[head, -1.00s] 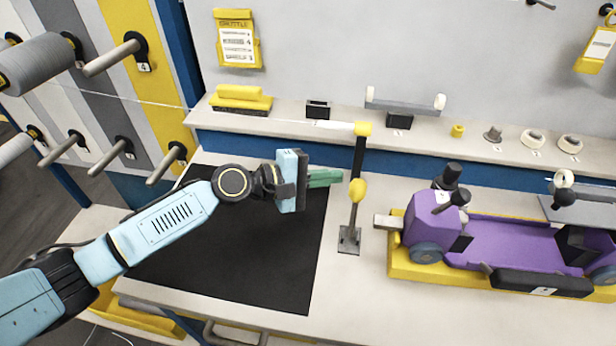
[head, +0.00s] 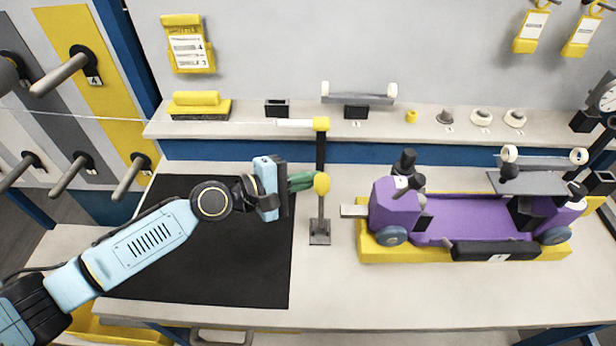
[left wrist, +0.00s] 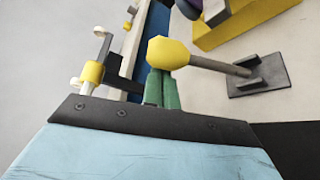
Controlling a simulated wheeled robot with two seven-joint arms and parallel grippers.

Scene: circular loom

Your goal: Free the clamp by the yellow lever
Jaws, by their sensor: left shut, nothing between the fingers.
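The yellow lever knob (head: 321,184) tops a thin grey rod that rises from a dark base plate (head: 320,239) on the table. Behind it stands a black post with a yellow clamp head (head: 321,124), where the pale thread from the left ends. My left gripper (head: 311,180) is shut and empty, its green fingers pointing right at the knob's left side. In the left wrist view, the knob (left wrist: 168,53) overlaps the tips of the green fingers (left wrist: 161,90). I cannot tell whether they touch. My right gripper is not in view.
A purple carriage (head: 470,217) on a yellow base (head: 400,254) stands right of the lever. A black mat (head: 220,275) lies under my left arm. A shelf (head: 250,127) with small parts runs along the back. The table front right of the mat is clear.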

